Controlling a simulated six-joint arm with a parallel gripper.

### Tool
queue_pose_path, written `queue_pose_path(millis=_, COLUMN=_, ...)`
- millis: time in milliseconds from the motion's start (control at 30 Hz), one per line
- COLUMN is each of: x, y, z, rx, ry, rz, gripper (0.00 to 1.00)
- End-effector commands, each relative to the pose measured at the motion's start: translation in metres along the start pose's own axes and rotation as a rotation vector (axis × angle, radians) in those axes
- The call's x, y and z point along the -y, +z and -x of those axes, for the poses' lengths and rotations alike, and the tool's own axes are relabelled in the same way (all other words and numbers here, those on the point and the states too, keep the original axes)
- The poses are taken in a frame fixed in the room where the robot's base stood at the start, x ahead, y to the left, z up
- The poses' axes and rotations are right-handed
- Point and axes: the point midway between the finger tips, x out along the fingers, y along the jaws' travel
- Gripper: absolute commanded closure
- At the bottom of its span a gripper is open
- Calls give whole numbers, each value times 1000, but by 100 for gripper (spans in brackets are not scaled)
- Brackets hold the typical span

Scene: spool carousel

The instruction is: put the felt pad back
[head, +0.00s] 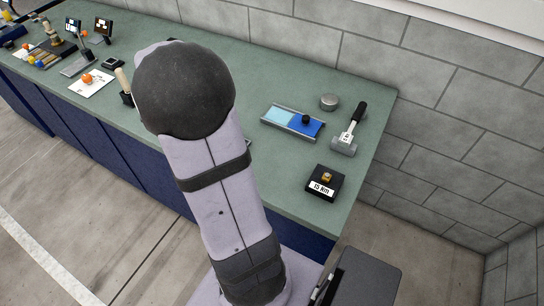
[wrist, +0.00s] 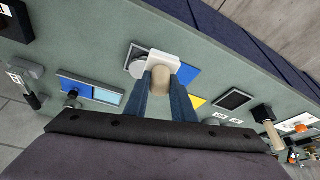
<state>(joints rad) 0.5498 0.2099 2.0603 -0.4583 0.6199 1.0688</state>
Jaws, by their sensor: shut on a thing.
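In the wrist view my gripper (wrist: 166,96) has its two blue fingers shut on the beige rounded knob (wrist: 161,80) of a white block (wrist: 162,60). This block may be the felt pad; its underside is hidden. It overlaps a tray with a blue part (wrist: 187,73), a yellow part (wrist: 197,102) and a grey round part (wrist: 138,67) beside the block. I cannot tell whether the block touches the tray. In the head view my arm hides my gripper, the block and most of this tray.
A two-tone blue tray with a black knob (head: 305,119), a grey disc (head: 329,102), a hammer (head: 345,145) and a black box (head: 323,190) stand at the bench's right end. A dark framed plate (wrist: 233,100) lies right of the block. A white card (head: 91,83) holds an orange ball (head: 87,78).

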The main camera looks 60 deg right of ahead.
Motion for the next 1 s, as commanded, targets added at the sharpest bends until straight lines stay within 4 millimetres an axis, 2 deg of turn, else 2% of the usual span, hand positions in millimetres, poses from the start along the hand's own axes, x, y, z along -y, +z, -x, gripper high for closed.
queue_pose_path(millis=33, x=-22, y=-14, z=-9, rx=-2, ry=41, rz=-99, gripper=98)
queue_pose_path(millis=100, x=-50, y=-31, z=-14, rx=-2, ry=95, rz=-230, gripper=98)
queue_pose_path(millis=300, x=-123, y=-63, z=-20, rx=0, ry=228, rz=-547, gripper=98)
queue_pose_path(millis=500, x=-170, y=-78, z=-19, rx=0, ry=308, rz=-742, gripper=98)
queue_pose_path(millis=633, x=-184, y=-81, z=-18, rx=1, ry=333, rz=-800, gripper=98)
queue_pose_path(millis=833, x=-189, y=-81, z=-19, rx=2, ry=341, rz=-818, gripper=98)
queue_pose_path(millis=1000, x=-189, y=-74, z=-35, rx=4, ry=343, rz=-813, gripper=98)
